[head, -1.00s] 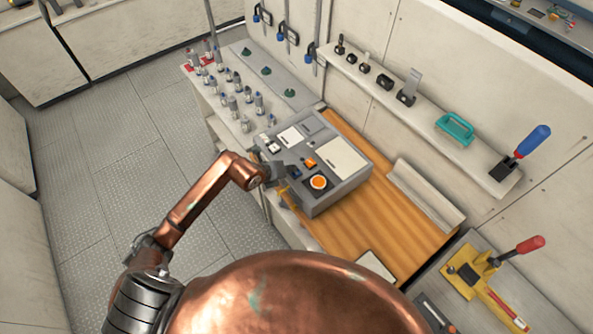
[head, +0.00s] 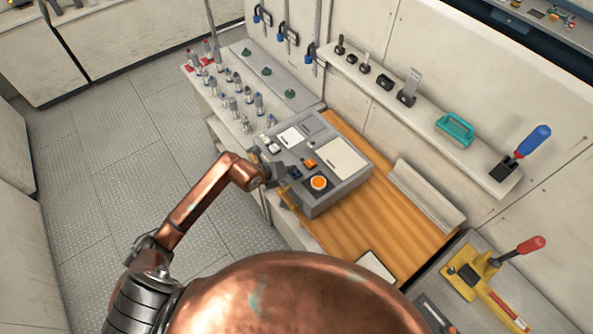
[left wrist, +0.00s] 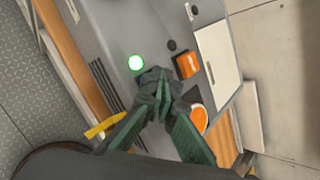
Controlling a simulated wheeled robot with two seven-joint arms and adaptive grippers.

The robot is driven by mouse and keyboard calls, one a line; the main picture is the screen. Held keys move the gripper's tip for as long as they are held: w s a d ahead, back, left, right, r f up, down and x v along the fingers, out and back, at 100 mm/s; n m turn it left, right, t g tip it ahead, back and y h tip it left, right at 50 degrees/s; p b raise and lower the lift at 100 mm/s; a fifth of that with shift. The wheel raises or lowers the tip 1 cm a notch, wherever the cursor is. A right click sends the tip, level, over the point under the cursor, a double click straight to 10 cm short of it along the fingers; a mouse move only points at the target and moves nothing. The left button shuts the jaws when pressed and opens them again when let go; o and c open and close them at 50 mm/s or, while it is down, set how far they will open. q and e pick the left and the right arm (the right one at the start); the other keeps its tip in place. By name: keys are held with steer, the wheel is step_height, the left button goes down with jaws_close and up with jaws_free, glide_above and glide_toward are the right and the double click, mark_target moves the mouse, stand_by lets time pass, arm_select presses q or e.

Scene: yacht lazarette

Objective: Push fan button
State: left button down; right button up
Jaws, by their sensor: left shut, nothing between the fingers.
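A grey control box (head: 345,190) stands on the wooden worktop. Its top has a round orange button (head: 318,183), a small orange square switch (head: 309,163) and pale panels. I cannot read which one is the fan button. My left gripper (head: 281,172) is at the box's near left edge, shut and empty. In the left wrist view its fingertips (left wrist: 155,78) are just beside the green button; contact cannot be told. My right gripper is not in view.
Several small grey fittings (head: 233,106) stand on the white counter left of the box. A wall shelf (head: 440,140) holds clamps, a teal handle (head: 455,129) and a blue-handled tool (head: 533,141). A yellow tool with a red handle (head: 531,244) lies at right. The floor at left is clear.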

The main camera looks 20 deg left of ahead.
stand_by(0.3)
arm_select(q)
step_height(320, 180, up, 4)
steer(key=p, duration=0.3)
steer(key=shift+r+p, duration=0.85)
steer(key=shift+r, duration=0.3)
stand_by(1.5)
